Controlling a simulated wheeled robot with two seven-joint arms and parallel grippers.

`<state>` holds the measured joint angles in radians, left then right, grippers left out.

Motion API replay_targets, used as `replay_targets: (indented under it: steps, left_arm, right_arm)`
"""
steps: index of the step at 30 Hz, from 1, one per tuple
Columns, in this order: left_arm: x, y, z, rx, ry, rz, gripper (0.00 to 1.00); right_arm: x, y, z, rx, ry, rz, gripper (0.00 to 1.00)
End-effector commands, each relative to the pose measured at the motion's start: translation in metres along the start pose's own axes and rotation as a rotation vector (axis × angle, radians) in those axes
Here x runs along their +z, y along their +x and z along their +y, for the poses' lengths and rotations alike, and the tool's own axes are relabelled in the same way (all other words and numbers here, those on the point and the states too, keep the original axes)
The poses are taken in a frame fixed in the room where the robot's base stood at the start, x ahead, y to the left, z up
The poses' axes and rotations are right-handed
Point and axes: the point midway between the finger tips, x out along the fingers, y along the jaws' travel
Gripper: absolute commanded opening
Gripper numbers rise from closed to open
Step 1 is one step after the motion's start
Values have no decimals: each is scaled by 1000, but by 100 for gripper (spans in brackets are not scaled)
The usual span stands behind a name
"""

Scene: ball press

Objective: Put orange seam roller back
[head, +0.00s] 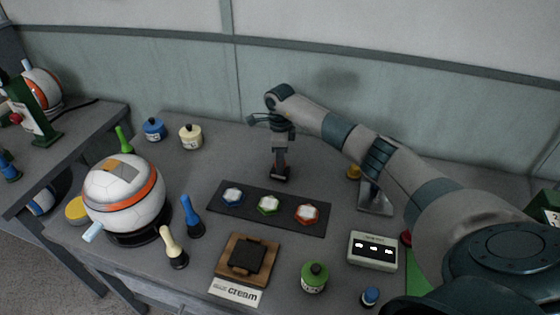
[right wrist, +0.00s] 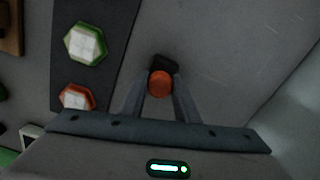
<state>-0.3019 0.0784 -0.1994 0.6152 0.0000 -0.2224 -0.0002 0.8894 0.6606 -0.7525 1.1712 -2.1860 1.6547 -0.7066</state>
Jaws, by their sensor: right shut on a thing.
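My right gripper (right wrist: 160,100) is shut on the orange seam roller (right wrist: 160,84), whose round orange end shows between the fingers, with a dark part just beyond it. In the head view my right gripper (head: 280,155) points down behind the dark strip, and the roller's black end (head: 280,174) shows below the fingers. I cannot tell whether it touches the table. Similar handled tools stand around the ball: a green one (head: 122,140), a blue one (head: 192,216) and a cream one (head: 173,250). My left gripper is not in view.
A dark strip (head: 287,209) holds blue, green and red hexagonal pieces. A panelled ball (head: 125,197) sits on a black stand. A wooden block (head: 262,244), cream label (head: 236,291), display box (head: 373,262) and green pot (head: 314,278) are in front. The table behind the strip is mostly clear.

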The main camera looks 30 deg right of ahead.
Motion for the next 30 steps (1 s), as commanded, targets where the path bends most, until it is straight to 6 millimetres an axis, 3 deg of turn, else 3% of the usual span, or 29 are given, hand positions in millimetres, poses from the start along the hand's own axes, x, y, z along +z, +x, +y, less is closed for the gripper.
replay_targets:
  steps: [7,8,9,10,24,30]
  left_arm:
    - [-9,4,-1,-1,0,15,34]
    - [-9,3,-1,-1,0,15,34]
    - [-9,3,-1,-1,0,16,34]
    - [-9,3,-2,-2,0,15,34]
    - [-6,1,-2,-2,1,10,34]
    - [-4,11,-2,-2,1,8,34]
  right_arm:
    - [0,4,0,-1,0,0,8]
    - [0,3,0,0,0,0,36]
    - [0,3,0,0,0,0,45]
    - [0,3,0,0,0,0,47]
    - [0,-2,0,-1,0,0,47]
    - [0,-23,-1,-3,-1,-1,47]
